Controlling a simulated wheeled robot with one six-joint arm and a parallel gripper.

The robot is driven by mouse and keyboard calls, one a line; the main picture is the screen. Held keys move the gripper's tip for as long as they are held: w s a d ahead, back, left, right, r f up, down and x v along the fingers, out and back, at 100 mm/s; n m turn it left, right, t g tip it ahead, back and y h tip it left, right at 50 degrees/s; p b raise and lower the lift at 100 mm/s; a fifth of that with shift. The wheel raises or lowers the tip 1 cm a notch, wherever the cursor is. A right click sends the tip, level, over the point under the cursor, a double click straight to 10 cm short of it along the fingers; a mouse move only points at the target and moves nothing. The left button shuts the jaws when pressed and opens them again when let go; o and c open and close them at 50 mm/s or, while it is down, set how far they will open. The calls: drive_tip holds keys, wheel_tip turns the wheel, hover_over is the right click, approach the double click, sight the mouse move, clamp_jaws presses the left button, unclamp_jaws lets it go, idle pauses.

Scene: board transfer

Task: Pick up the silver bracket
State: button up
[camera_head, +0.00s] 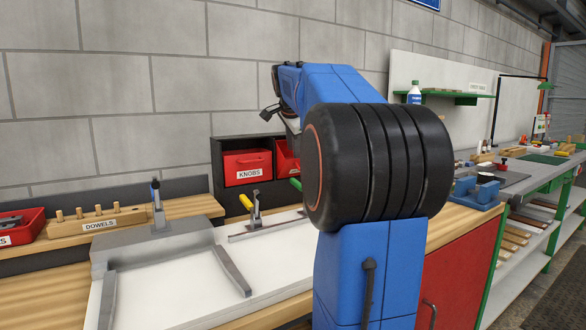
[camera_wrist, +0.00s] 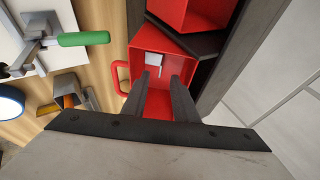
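A small silver bracket (camera_wrist: 154,61) lies inside an open red bin (camera_wrist: 146,37) in the wrist view. My gripper (camera_wrist: 169,78) reaches over this bin with its two dark fingers apart. Red bin floor shows between the fingers, and nothing is held. The bracket is just beyond the fingertips, slightly to the left in the picture. In the head view my arm hides the gripper fingers, and the bracket does not show.
A dark rack holds a red KNOBS bin (camera_head: 248,168) and a second red bin (camera_head: 286,157) partly behind my arm. Dark rack walls (camera_wrist: 232,62) stand close beside the fingers. A green-handled clamp (camera_wrist: 83,39) and a yellow-handled clamp (camera_head: 255,213) are nearby.

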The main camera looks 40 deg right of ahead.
drive_tip(key=x, duration=0.4)
drive_tip(key=shift+w+f, duration=0.2)
drive_tip(key=shift+f, duration=0.05)
clamp_jaws()
